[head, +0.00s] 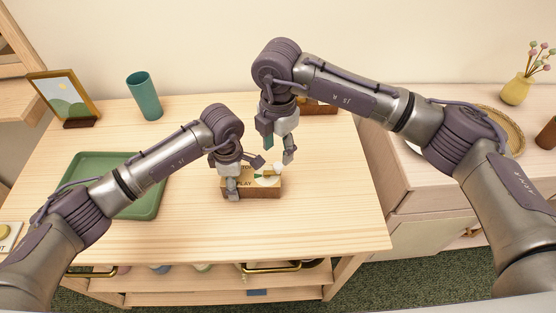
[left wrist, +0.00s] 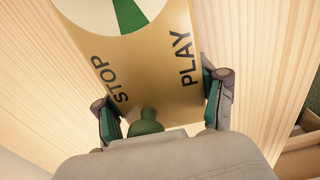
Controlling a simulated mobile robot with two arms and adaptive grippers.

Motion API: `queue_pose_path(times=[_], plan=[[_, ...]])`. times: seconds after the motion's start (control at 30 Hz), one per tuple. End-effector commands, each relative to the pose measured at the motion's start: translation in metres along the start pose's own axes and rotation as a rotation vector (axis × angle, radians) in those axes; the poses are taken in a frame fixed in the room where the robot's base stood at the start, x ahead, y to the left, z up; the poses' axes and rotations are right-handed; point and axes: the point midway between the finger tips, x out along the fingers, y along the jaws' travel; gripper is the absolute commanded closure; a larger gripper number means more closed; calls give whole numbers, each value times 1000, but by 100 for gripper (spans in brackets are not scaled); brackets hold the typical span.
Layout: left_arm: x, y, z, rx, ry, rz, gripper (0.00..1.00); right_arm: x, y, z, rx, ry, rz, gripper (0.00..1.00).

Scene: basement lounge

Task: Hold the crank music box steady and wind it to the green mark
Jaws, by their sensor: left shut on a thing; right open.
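The music box (head: 246,192), a small wooden box, stands on the light wooden table. Its top shows in the left wrist view (left wrist: 150,68), with STOP and PLAY lettering, a white disc with a green wedge (left wrist: 130,14) cut off by the frame edge, and a green knob (left wrist: 146,124) near my palm. My left gripper (head: 244,178) is shut on the box, one finger on each side; its fingers also show in the left wrist view (left wrist: 163,110). My right gripper (head: 278,147) is open and empty above the box's back right. A small pale part, perhaps the crank (head: 273,170), is below it.
A green tray (head: 148,205) lies to the left, partly behind my left arm. A teal cup (head: 145,96) and a picture frame (head: 64,97) stand at the back left. A wooden object (head: 320,107) is behind my right gripper. The table's right side is clear.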

Motion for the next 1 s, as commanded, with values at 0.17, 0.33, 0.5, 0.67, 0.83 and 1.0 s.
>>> queue_pose_path(times=[0.17,0.33,0.5,0.67,0.83,1.0], plan=[[0,0,0,0,0,1,81,32,-1,0,0,2,-2,50],[0,0,0,0,0,1,81,48,0,0,0,0,0,50],[0,0,0,0,0,1,81,53,0,0,-1,0,0,50],[0,0,0,-1,0,1,81,53,0,0,-1,0,0,50],[0,0,0,0,0,1,81,53,0,0,-1,0,0,73],[0,0,0,-1,0,1,81,52,0,0,-1,0,1,100]])
